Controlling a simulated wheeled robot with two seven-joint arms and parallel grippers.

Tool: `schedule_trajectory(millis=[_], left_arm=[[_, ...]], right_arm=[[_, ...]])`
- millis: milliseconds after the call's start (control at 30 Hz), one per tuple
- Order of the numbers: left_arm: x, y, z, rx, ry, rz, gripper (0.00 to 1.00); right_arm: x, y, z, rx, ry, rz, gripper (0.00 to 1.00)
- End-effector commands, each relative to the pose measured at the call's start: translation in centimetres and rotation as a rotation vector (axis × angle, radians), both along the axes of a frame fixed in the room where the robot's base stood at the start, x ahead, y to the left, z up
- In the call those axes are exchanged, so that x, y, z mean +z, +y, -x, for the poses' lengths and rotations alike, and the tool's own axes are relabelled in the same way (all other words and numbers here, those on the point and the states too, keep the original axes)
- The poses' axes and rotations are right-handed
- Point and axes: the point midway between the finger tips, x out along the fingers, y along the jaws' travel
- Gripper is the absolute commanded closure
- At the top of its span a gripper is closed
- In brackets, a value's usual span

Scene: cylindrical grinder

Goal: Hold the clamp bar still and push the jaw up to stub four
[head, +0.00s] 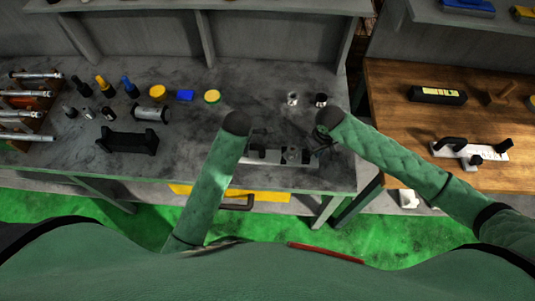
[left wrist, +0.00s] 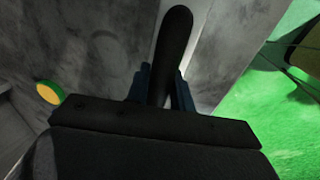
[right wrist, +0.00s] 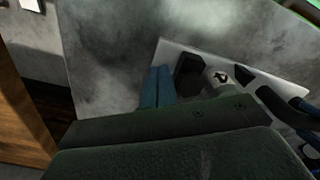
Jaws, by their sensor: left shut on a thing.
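The clamp bar (head: 265,157) is a pale metal strip lying near the front edge of the grey bench, partly hidden by my left arm. A grey block (head: 293,155), perhaps the jaw, is on its right part. In the left wrist view, my left gripper (left wrist: 160,88) is shut on an upright black handle (left wrist: 173,45). My right gripper (head: 322,145) is at the strip's right end. In the right wrist view its blue fingers (right wrist: 158,87) are together with nothing seen between them, beside the pale plate (right wrist: 170,52) and its black block (right wrist: 188,70). I cannot identify stub four.
Two small cylinders (head: 292,99) (head: 321,99) stand behind the clamp. Bottles (head: 104,86), yellow-topped tins (head: 212,97) and a black cradle (head: 127,141) are on the left bench area. A wooden bench (head: 400,120) at right carries a pale bar with black handles (head: 470,150).

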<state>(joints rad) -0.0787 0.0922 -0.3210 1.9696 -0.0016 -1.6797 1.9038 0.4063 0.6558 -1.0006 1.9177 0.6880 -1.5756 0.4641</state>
Motion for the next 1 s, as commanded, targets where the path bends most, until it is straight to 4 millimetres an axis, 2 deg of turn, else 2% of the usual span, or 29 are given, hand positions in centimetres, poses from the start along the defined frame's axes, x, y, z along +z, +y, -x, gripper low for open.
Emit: schedule_trajectory(millis=[1000], left_arm=[[-0.1,0.0,0.0,0.000,0.001,0.000,1.00]], right_arm=[[-1.2,0.0,0.0,0.000,0.001,-0.001,1.00]])
